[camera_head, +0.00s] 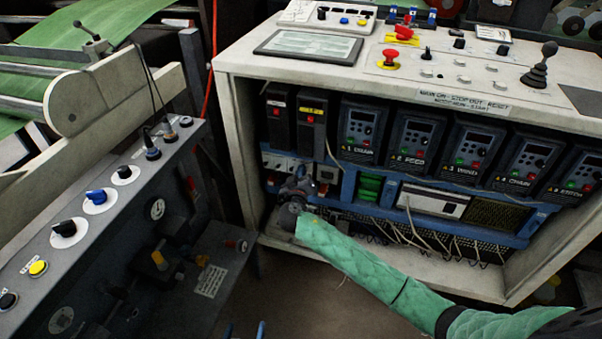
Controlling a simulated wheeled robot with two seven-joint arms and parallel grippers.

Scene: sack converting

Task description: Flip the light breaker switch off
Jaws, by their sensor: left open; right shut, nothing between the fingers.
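The row of small pale breakers (278,163) sits at the left end of the lower rail inside the open white cabinet. Which one is the light breaker, and its lever position, I cannot make out. My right gripper (302,178), at the end of the green-sleeved arm, is shut and empty. It is in front of the breaker row and hides part of it; whether it touches a breaker I cannot tell. My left gripper (245,331) shows only as two blue tips, apart, at the bottom edge, well below the cabinet.
Several drives (415,140) with keypads fill the upper shelf. Loose wires (405,233) hang below the rail. A grey knob panel (100,200) stands at the left.

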